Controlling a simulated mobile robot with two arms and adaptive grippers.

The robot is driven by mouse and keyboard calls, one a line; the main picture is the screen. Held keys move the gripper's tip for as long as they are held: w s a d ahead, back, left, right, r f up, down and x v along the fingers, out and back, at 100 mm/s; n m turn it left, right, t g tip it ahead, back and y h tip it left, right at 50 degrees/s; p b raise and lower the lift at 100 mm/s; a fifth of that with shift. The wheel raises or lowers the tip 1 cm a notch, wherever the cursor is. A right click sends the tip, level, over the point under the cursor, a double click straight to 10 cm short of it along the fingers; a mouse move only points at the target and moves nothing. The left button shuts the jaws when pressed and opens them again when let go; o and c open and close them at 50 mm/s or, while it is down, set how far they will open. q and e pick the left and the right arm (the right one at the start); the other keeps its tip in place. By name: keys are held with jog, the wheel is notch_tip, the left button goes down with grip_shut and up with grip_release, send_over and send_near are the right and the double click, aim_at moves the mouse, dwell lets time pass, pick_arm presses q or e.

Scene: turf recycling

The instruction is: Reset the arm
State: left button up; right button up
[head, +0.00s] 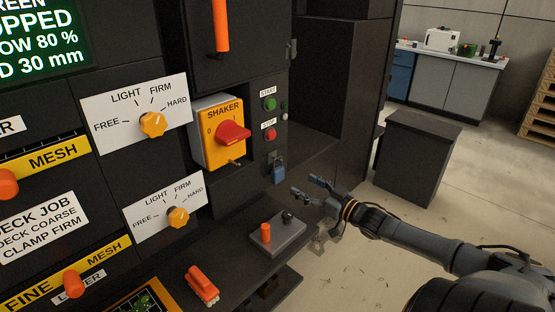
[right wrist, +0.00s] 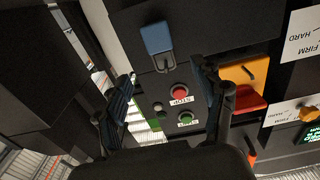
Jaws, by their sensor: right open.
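My right arm comes in from the lower right in the head view. Its gripper (head: 306,186) is open and empty, in front of the dark machine, just right of and below the blue padlock (head: 279,174). In the right wrist view the two fingers of the gripper (right wrist: 163,76) stand apart with nothing between them. Beyond them are the red stop button (right wrist: 181,93), the green start button (right wrist: 185,117) and the padlock (right wrist: 157,38), all upside down. My left gripper is not in view.
The yellow shaker switch box (head: 208,152) with its red handle is left of the gripper. A grey control box (head: 278,238) with an orange knob stands on the ledge below. A dark cabinet (head: 419,160) stands to the right, with open floor (head: 400,225) before it.

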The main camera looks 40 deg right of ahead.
jog(key=shift+s+d, duration=0.1)
jog(key=shift+s, duration=0.85)
jog(key=s+d+f+m+g+h, duration=0.15)
jog(key=s+f, duration=0.25)
jog(key=f, duration=0.5)
jog(key=s+d+f+m+g+h, duration=0.1)
jog(key=s+d+f+g+h, duration=0.15)
jog(key=f, duration=0.75)
jog(key=s+a+f+g, duration=0.2)
jog(key=s+f, duration=0.3)
jog(key=f, duration=0.3)
jog(key=s+a+f+g, duration=0.2)
jog(key=s+f, duration=0.3)
jog(key=f, duration=0.3)
jog(key=s+a+f+n+g+y, duration=0.15)
jog(key=s+a+f+g, duration=0.35)
jog(key=s+a+f, duration=1)
jog(key=s+a+f+n+g, duration=0.1)
jog(key=s+a+f, duration=0.1)
jog(key=a, duration=0.3)
jog(key=s+a+f+n+g+y, duration=0.1)
jog(key=s+a+f, duration=0.1)
jog(key=s+a, duration=0.3)
jog(key=s+a+f+g, duration=0.2)
jog(key=s+a+f, duration=0.1)
jog(key=a, duration=0.3)
jog(key=shift+s+n, duration=0.15)
jog(key=shift+n, duration=0.25)
